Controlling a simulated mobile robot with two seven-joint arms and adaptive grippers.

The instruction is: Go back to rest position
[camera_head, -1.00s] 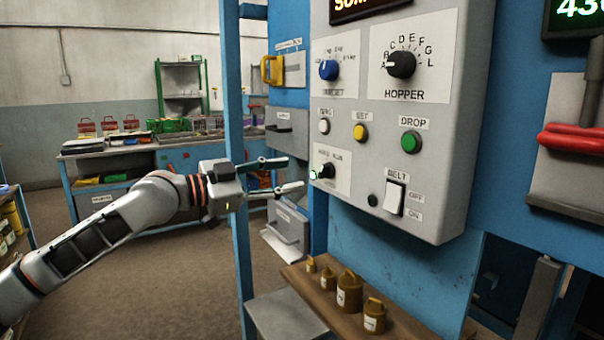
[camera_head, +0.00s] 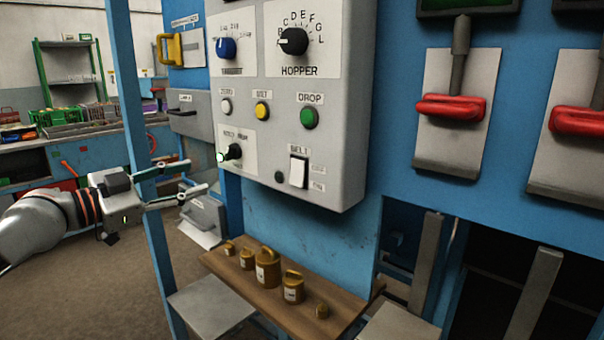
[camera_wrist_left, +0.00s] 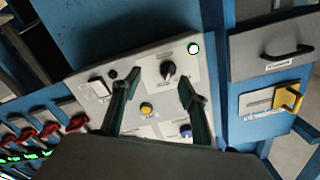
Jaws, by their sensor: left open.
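My left gripper (camera_head: 190,181) is open and empty in the head view, in front of the blue post and left of the grey control panel (camera_head: 341,110). Its fingertips point right, near the small black knob (camera_head: 233,152) at the panel's lower left; I cannot tell the exact gap. In the left wrist view its two dark fingers (camera_wrist_left: 160,92) stand apart, with the panel (camera_wrist_left: 141,78) beyond and nothing between them held. The black knob (camera_wrist_left: 168,69) shows past the fingers. My right gripper is not in view.
A blue post (camera_head: 140,150) stands close to my left arm. Brass weights (camera_head: 266,268) line a wooden shelf (camera_head: 330,306) below the panel. Red-handled levers (camera_head: 452,107) are at the right. A yellow handle (camera_head: 170,49) is at upper left. Open floor (camera_head: 80,285) lies lower left.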

